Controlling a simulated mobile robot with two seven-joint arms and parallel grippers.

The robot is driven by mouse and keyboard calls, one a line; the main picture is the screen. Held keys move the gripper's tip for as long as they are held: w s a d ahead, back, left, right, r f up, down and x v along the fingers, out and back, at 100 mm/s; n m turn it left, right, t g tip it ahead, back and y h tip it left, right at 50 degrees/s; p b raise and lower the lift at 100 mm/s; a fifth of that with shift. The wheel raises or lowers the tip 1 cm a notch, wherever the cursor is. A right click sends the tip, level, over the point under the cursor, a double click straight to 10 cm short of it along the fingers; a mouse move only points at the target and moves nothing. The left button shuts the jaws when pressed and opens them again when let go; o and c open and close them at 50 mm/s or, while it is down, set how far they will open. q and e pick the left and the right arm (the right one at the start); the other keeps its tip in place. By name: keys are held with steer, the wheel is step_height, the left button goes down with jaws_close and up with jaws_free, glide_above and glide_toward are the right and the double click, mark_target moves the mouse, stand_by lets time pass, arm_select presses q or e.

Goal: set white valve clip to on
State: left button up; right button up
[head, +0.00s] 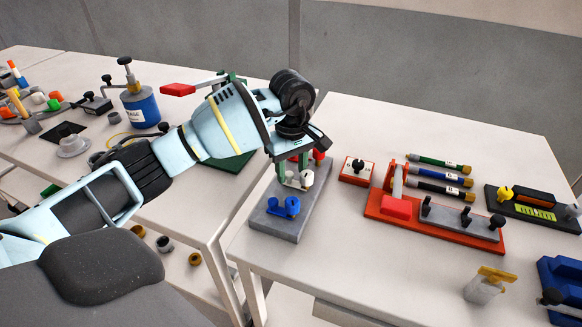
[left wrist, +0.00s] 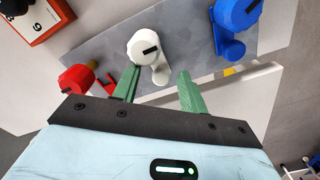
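The white valve clip (left wrist: 148,50) sits on a grey plate between a red and a blue one. My left gripper (left wrist: 158,85) is open, with its green fingers at the near side of the white clip and its lever; whether they touch it I cannot tell. In the head view the white clip (head: 299,180) is partly hidden below my left gripper (head: 297,160). The blue clip (head: 284,207) is in front of it. The red clip (left wrist: 78,78) lies left of the fingers in the left wrist view. My right gripper is not in view.
The grey plate (head: 283,225) lies at the left end of the right-hand table (head: 340,235). A small red-edged box with a black knob (head: 357,169) and a red base with a lever (head: 450,227) stand to its right. Bare table lies in front.

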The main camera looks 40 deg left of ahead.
mark_target(292, 175)
arm_select(q)
steer(key=shift+r, duration=0.15)
step_height(292, 175, up, 8)
steer(key=shift+f, duration=0.2)
stand_by(0.7)
